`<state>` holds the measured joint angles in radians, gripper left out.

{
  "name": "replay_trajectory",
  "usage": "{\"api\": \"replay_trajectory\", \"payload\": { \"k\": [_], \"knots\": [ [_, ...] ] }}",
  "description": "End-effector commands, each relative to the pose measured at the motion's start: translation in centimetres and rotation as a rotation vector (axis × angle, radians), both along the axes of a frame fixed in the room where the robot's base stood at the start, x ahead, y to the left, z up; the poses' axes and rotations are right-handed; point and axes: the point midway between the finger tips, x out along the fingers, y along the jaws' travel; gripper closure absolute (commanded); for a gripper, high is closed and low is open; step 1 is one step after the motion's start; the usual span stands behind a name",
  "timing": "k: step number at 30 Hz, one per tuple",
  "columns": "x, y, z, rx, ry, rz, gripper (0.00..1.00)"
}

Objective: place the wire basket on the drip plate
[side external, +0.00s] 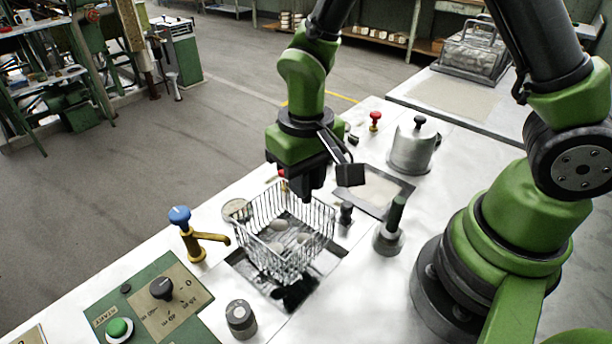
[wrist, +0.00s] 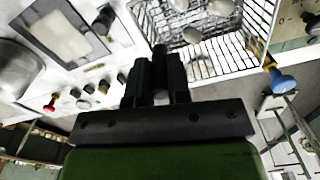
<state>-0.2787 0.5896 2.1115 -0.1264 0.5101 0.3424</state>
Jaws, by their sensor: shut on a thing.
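The wire basket (side external: 262,238) holds several pale oval cocoons (side external: 278,247). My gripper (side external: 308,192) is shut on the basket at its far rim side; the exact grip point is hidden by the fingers. The basket hangs roughly level over a dark rectangular basin opening (side external: 325,262), apparently above its rim. In the wrist view the basket (wrist: 236,52) lies beyond the fingers of my gripper (wrist: 160,62). A flat pale panel in a dark frame (side external: 400,186), probably the drip plate, lies behind and right of the basket; it also shows in the wrist view (wrist: 62,32).
A blue-topped brass tap (side external: 190,235) stands left of the basket. A dark-handled post (side external: 389,232), a small dark knob (side external: 346,212) and a lidded metal pot (side external: 413,150) surround the framed panel. A control panel (side external: 150,305) is at front left. Another basket (side external: 472,50) stands at the back.

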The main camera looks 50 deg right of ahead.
Motion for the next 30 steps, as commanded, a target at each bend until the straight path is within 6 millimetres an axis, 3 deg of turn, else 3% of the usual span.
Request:
{"api": "replay_trajectory", "payload": {
  "k": [5, 8, 11, 17, 24, 30],
  "knots": [
    [0.3, -0.6, 0.2, 0.001, -0.002, -0.003, 1.0],
    [0.7, -2.1, 0.6, 0.0, -0.003, -0.007, 1.0],
    [1.2, -4.5, 1.3, 0.0, -0.003, -0.011, 1.0],
    [1.5, -11.5, 3.4, -0.001, -0.005, -0.017, 1.0],
    [-0.8, -19.5, 5.9, -0.002, -0.004, -0.015, 1.0],
    [-2.6, -22.7, 7.0, -0.001, -0.002, -0.007, 1.0]
  ]
}}
